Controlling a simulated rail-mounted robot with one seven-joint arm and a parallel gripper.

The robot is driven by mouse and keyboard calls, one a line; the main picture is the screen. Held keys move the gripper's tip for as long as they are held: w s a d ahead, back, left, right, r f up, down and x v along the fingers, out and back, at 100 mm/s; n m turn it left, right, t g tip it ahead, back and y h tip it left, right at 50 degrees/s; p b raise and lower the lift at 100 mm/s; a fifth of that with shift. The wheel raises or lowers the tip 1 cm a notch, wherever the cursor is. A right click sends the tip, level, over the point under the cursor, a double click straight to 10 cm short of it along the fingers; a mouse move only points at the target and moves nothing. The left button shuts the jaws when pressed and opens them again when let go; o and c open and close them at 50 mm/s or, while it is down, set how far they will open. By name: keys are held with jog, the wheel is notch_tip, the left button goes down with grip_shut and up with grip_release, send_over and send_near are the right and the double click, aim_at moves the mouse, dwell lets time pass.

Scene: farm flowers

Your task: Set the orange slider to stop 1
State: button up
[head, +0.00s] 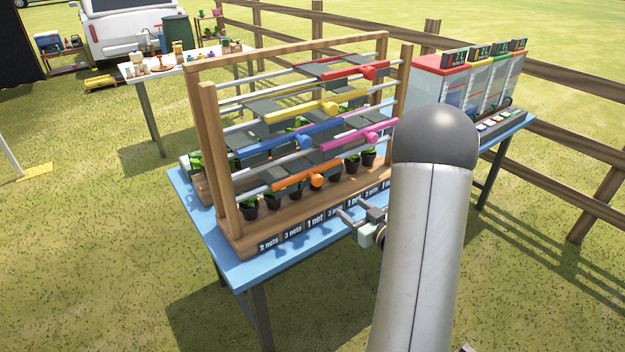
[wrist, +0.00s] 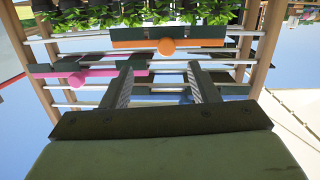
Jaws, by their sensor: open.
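The orange slider (head: 295,183) is a bar with a round orange knob on the lowest front rail of the wooden rack (head: 208,150). Its knob stands around the middle of the rack, above the row of potted plants. In the wrist view, which looks upside down, the orange slider (wrist: 190,43) lies near the top, beyond my fingers. My gripper (head: 352,209) is open and empty, in front of the rack, below and to the right of the orange knob. In the wrist view my gripper (wrist: 162,78) has its fingers wide apart, not touching the slider.
Pink (head: 358,138), blue (head: 300,138), yellow (head: 320,107) and red (head: 350,72) sliders sit on rails above. Net-count labels (head: 315,220) line the rack's front edge. The rack stands on a blue table (head: 238,272). Dispensers (head: 440,80) stand at right.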

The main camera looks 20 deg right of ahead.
aim_at(320, 182)
jog(key=shift+t+y, duration=0.6)
jog(key=shift+y, duration=0.1)
jog(key=p+x, duration=0.4)
jog(key=x, duration=1.2)
jog(key=shift+r, duration=0.15)
jog(key=shift+s, duration=0.1)
